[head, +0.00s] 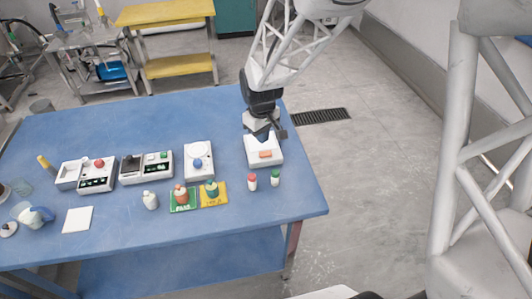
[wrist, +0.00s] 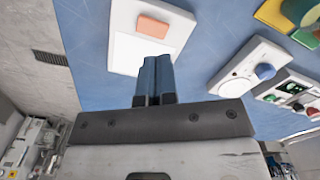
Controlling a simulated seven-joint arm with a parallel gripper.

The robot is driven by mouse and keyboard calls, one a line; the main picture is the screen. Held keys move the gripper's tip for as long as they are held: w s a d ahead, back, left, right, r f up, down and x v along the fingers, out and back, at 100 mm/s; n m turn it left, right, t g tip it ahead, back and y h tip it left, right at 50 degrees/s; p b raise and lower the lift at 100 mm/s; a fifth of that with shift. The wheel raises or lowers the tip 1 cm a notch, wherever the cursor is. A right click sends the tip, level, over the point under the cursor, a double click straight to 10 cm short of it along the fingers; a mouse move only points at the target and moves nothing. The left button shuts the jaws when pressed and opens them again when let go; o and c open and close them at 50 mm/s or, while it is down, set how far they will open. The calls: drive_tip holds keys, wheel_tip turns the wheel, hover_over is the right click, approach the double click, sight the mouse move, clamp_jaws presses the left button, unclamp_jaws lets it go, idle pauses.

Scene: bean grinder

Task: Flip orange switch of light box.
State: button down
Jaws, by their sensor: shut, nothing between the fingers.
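The light box (head: 275,161) is a white box near the right end of the blue table, with an orange switch (head: 265,154) on its top towards the front. In the wrist view the light box (wrist: 181,36) lies just beyond my fingertips, with the orange switch (wrist: 153,27) at its far end and a pale panel nearer. My gripper (head: 264,136) is above the rear part of the box. In the wrist view my gripper (wrist: 155,60) has its blue fingers together and empty, overlapping the panel's edge. The fingers appear apart from the switch; contact with the box cannot be told.
A white device with a blue knob (head: 198,162) stands left of the box. Small red-capped (head: 252,181) and green-capped (head: 275,178) bottles stand in front. More devices and green and yellow mats (head: 220,200) are further left. The table's right edge is close.

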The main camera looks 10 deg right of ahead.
drive_tip(key=shift+r, duration=0.5)
idle(0.3)
drive_tip(key=shift+s+d+r, duration=0.1)
drive_tip(key=shift+s+r, duration=0.05)
drive_tip(key=shift+r, duration=0.1)
drive_tip(key=s+d+r+m+t, duration=0.1)
drive_tip(key=s+d+r+m, duration=0.2)
drive_tip(key=s+r, duration=0.6)
drive_tip(key=s+d+r+m+t, duration=0.1)
drive_tip(key=s+r, duration=0.7)
drive_tip(key=s, duration=0.8)
drive_tip(key=shift+d+r+m+t, duration=0.3)
drive_tip(key=shift+d+r+m, duration=0.1)
drive_tip(key=shift+d+m, duration=0.6)
drive_tip(key=shift+w+a, duration=0.1)
drive_tip(key=shift+w, duration=0.1)
